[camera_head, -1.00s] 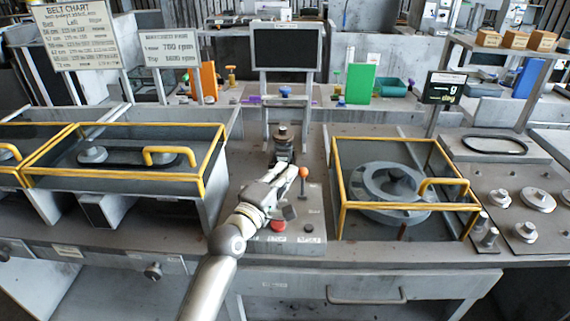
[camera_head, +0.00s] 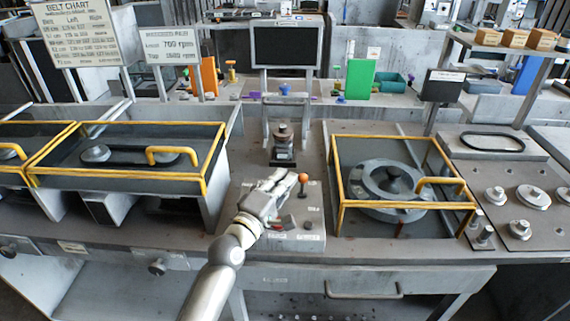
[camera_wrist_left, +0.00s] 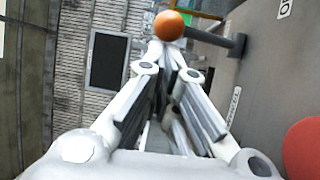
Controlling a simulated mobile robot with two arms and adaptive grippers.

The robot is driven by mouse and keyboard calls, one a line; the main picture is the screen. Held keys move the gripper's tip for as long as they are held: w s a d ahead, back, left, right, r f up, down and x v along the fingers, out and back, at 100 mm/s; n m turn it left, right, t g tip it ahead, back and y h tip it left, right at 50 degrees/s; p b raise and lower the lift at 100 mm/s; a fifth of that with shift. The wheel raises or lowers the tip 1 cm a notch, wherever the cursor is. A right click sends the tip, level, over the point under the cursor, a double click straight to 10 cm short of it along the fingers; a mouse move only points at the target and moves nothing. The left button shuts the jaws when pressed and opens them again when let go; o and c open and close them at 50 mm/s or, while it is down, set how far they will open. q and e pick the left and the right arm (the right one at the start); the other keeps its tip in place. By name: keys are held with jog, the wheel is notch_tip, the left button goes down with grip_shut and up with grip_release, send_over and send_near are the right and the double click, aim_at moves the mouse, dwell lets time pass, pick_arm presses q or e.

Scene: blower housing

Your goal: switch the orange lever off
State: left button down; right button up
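The orange lever is a dark stem with an orange ball knob (camera_head: 303,178), standing on the grey control box (camera_head: 312,210) in the middle of the bench. In the left wrist view the orange knob (camera_wrist_left: 169,25) sits just beyond the fingertips, its dark stem running to the right. My left gripper (camera_head: 296,181) reaches in beside the knob from the left. Its fingers (camera_wrist_left: 170,52) converge and look shut, with nothing seen between them; I cannot tell whether they touch the knob. A red button (camera_wrist_left: 305,148) on the box is partly hidden by the gripper in the head view. My right gripper is not in view.
A yellow-railed guard (camera_head: 340,190) around a round housing stands right of the box. Another yellow-railed guard (camera_head: 125,178) stands to the left. A dark post fixture (camera_head: 283,145) is behind the lever. A small display sign (camera_head: 442,87) is at the back right.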

pick_arm(q)
jog(key=shift+s+d+f, duration=0.15)
jog(key=shift+s+d, duration=0.05)
jog(key=shift+s, duration=0.1)
jog(key=shift+s+a+f, duration=0.1)
jog(key=shift+s+a, duration=0.1)
jog(key=shift+s, duration=0.2)
jog(key=v, duration=1.1)
jog(key=shift+a, duration=0.25)
